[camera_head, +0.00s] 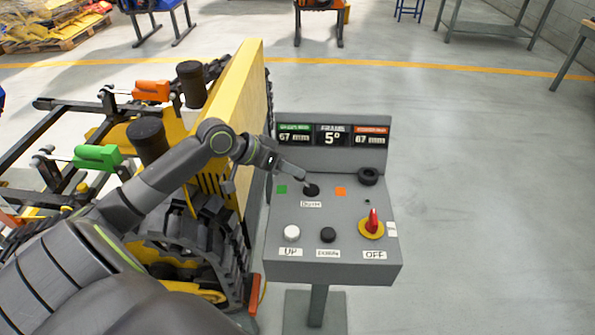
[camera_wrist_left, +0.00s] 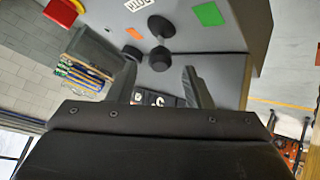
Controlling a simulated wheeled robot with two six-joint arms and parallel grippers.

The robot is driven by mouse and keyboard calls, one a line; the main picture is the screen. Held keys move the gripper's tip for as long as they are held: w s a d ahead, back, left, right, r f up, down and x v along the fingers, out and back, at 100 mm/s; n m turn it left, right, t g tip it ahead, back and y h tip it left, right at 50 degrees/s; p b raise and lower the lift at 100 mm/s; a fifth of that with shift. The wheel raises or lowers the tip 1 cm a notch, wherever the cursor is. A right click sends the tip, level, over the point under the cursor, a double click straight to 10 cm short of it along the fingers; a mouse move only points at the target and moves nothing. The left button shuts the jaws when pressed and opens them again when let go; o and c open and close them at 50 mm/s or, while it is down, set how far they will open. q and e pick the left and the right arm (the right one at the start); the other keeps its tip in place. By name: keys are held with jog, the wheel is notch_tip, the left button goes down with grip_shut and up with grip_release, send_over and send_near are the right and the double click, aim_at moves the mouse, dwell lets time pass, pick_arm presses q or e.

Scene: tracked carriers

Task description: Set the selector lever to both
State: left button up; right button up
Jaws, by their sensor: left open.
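The selector lever (camera_head: 311,190) is a dark knob on the sloping grey control panel (camera_head: 350,212). A green mark (camera_head: 281,189) lies left of it, an orange mark (camera_head: 341,191) right, and a label reading BOTH (camera_head: 311,204) in front. The left wrist view shows a round dark base with a ball-like end (camera_wrist_left: 160,60). My left gripper (camera_head: 302,180) is open, at the lever's back left; in the left wrist view its fingers (camera_wrist_left: 160,75) straddle the line of the ball end, which looks just beyond the tips. Contact cannot be told. My right gripper is out of view.
The panel also carries a black round knob (camera_head: 368,176), a white UP button (camera_head: 292,232), a black button (camera_head: 327,235) and a red switch on yellow (camera_head: 372,224). A display (camera_head: 333,134) stands behind. A tracked carrier (camera_head: 215,220) is close on the left; floor on the right is clear.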

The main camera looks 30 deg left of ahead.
aim_at(304, 181)
pick_arm(q)
jog(key=shift+x, duration=1.7)
jog(key=shift+c, duration=0.4)
grip_shut()
